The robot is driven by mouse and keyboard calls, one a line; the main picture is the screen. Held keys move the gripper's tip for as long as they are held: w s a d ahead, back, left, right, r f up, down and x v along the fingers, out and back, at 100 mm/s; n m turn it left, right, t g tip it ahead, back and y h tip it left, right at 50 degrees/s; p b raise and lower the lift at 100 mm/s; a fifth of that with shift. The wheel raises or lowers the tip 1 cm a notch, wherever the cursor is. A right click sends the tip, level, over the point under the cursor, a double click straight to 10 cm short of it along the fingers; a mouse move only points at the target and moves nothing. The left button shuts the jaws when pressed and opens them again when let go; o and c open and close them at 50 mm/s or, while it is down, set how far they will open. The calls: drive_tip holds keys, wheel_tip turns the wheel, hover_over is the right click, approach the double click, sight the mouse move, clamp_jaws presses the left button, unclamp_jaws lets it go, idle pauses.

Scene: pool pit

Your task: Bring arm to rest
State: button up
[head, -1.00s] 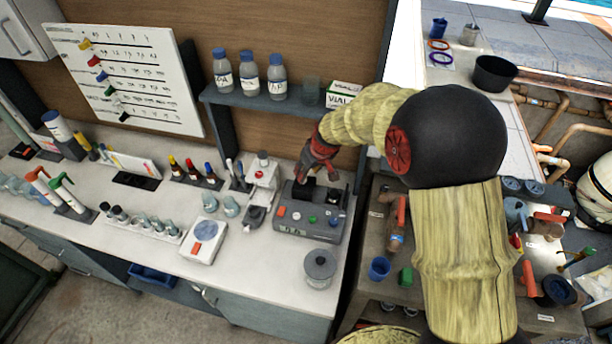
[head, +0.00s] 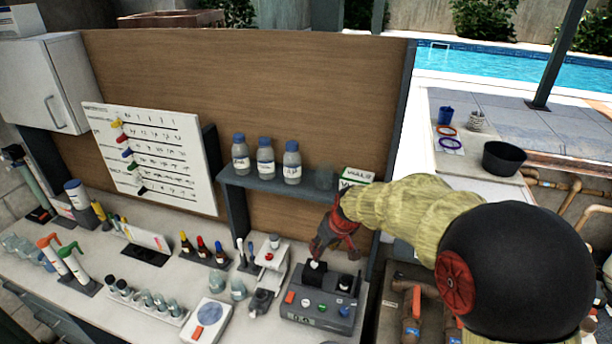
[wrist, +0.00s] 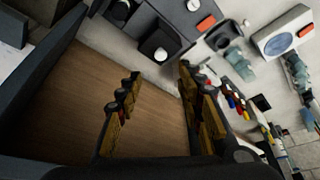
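My gripper (head: 320,252) is dark with reddish parts and hangs at the end of my tan arm, just above the back left of the grey tabletop device (head: 322,308). In the wrist view my gripper (wrist: 160,90) shows two yellow-and-black fingers standing apart, with only the brown wood panel (wrist: 65,105) and pale counter seen between them. It holds nothing that I can see. The device also shows at the top of the wrist view (wrist: 152,22), with a white round top (wrist: 160,54) in a black socket, apart from the fingers.
A shelf (head: 262,183) with several bottles runs along the panel beside my arm. Dropper bottles (head: 203,252), a vial rack (head: 150,305) and a scale (head: 207,320) crowd the counter to the left. A black bowl (head: 503,158) stands at the right.

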drive_tip(key=s+d+r+m+b, duration=0.1)
drive_tip(key=s+b, duration=0.3)
drive_tip(key=s, duration=0.6)
drive_tip(key=s+d+r+m+t+h+b, duration=0.1)
drive_tip(key=s+d+b, duration=0.3)
drive_tip(key=s, duration=0.7)
drive_tip(key=s+d+r+m+b, duration=0.1)
drive_tip(key=s+b, duration=0.4)
drive_tip(key=s, duration=0.6)
drive_tip(key=shift+s+d+m+t+h, duration=0.15)
drive_tip(key=shift+d+m+t+h, duration=0.2)
drive_tip(key=shift+d+m, duration=0.4)
